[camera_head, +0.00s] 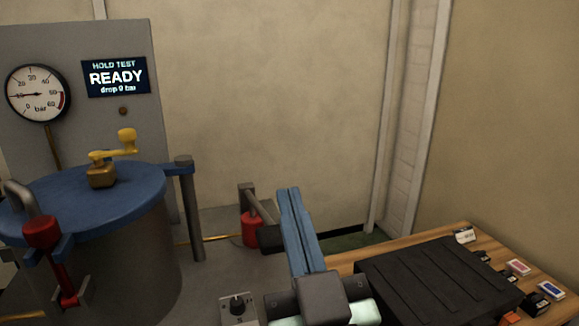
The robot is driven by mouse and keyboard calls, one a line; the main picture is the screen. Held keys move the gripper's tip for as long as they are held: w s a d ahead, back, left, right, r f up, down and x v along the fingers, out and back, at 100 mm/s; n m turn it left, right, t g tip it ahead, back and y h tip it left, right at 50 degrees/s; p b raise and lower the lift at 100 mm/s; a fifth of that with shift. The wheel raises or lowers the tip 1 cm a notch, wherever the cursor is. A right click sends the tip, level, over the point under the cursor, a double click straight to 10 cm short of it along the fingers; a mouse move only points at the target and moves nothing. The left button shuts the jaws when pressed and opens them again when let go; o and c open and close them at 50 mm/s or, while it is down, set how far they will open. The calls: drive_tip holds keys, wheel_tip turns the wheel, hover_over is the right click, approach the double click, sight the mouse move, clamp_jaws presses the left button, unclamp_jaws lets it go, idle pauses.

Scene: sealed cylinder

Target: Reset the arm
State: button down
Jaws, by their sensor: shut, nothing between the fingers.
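My arm reaches in from the bottom centre. A grey block (322,298) sits near the lower edge. Two long blue bars lie side by side with a thin dark seam beyond it; they appear to be the fingers of my gripper (289,191), shut and with nothing visible between them. They point away from me, in front of the back wall. In the picture they lie right of a red hand pump (253,229) and overlap its surroundings; whether they touch anything there I cannot tell.
A blue-lidded cylinder (65,205) with a brass valve (101,176) and red clamp (42,232) stands at left. Behind it are a gauge (38,94) and a READY display (116,77). At right a wooden table (462,232) carries a black case (440,280) and small boxes.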

drive_tip(key=s+r+m+t+h+p, duration=0.1)
drive_tip(key=s+r+m+t+h, duration=0.2)
drive_tip(key=r, duration=0.8)
drive_tip(key=s+r+m+t+h+p, duration=0.1)
drive_tip(key=s+r+t+h, duration=0.2)
drive_tip(key=r, duration=0.9)
wheel_tip(320, 180, up, 36)
drive_tip(key=y+p, duration=0.1)
drive_tip(key=p, duration=3.7)
drive_tip(key=shift+s+a, duration=0.25)
drive_tip(key=shift+s, duration=0.05)
drive_tip(key=shift+g, duration=0.3)
